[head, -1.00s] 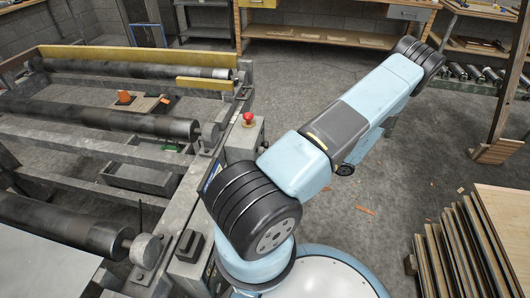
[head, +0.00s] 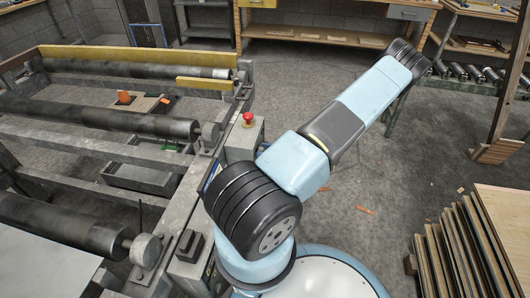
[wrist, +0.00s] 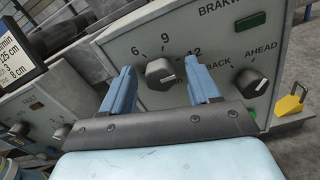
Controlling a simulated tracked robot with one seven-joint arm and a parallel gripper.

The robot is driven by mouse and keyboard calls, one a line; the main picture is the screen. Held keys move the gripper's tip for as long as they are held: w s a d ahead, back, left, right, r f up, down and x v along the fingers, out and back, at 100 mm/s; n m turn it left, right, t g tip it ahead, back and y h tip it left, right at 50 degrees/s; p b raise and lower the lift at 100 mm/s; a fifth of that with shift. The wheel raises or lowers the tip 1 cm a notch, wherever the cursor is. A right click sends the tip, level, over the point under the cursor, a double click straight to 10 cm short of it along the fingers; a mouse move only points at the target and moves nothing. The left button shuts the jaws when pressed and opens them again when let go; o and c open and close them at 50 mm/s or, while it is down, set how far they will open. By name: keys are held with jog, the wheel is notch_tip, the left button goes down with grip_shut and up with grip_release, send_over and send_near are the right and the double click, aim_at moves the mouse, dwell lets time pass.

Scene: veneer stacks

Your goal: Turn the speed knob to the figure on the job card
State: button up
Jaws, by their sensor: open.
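A second knob (wrist: 250,83), marked AHEAD and partly hidden BACK, is close to the right finger. A yellow part (wrist: 289,106) juts at the right. More knobs (wrist: 60,131) are at lower left. In the head view a red button (head: 248,117) and a veneer stack (head: 470,240) flank my arm.

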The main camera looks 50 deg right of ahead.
jog(key=shift+c, duration=0.4)
jog(key=c, duration=0.9)
jog(key=shift+a, duration=0.2)
jog(key=shift+c, duration=0.3)
jog(key=shift+d, duration=0.1)
jog(key=n, duration=1.1)
jog(key=shift+s+a+f, duration=0.1)
jog(key=shift+s+a, duration=0.05)
jog(key=shift+a, duration=0.05)
jog(key=shift+n, duration=0.4)
